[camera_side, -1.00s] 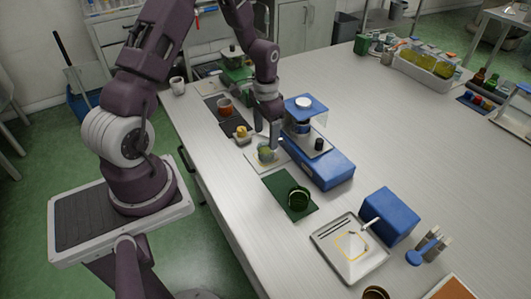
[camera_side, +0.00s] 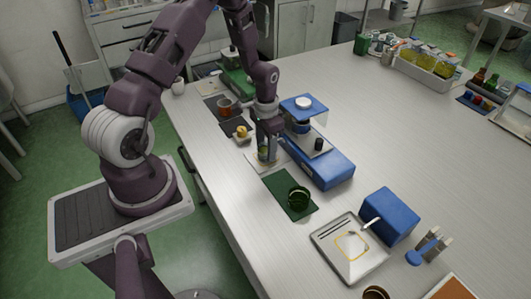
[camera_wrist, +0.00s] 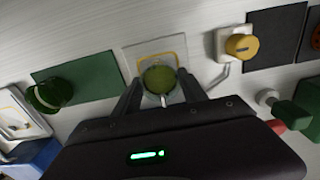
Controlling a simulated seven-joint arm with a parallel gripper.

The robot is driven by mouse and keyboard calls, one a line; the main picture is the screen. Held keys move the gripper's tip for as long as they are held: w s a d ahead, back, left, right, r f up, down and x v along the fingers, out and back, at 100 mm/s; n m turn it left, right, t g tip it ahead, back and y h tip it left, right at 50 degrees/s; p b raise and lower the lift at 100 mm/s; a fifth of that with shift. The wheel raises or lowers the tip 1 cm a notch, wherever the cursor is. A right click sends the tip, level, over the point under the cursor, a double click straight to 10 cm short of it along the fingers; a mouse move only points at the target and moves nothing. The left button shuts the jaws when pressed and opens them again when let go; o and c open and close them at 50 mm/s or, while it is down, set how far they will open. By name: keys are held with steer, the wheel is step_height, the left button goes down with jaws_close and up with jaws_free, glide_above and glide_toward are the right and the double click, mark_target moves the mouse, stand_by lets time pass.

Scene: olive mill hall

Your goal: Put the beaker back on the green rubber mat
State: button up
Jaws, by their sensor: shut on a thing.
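The beaker (camera_side: 262,153) with yellow-green contents is between the fingers of my gripper (camera_side: 268,154). It is at a pale mat (camera_side: 283,163) with a yellow outline; I cannot tell whether it touches it. In the wrist view the beaker (camera_wrist: 158,79) shows from above, with the gripper fingers (camera_wrist: 158,88) shut on its two sides. The green rubber mat (camera_side: 278,186) lies just nearer the camera in the side view, and left of the beaker in the wrist view (camera_wrist: 88,72). A dark green glass cup (camera_side: 298,197) stands on its near end.
A blue appliance (camera_side: 325,168) stands close to the right of the beaker. A metal tray (camera_side: 350,249) and blue box (camera_side: 389,215) are nearer.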

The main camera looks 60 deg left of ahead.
steer(key=shift+r, duration=0.1)
steer(key=shift+s, duration=1.7)
step_height(320, 180, up, 6)
steer(key=shift+r, duration=0.25)
steer(key=w+d+m, duration=0.2)
steer(key=d+m, duration=0.4)
steer(key=d, duration=0.4)
steer(key=shift+s+d+f, duration=0.1)
steer(key=shift+d+f, duration=0.1)
steer(key=shift+f, duration=1.3)
steer(key=shift+d+f, duration=0.15)
steer(key=shift+f, duration=1.35)
steer(key=shift+f, duration=0.1)
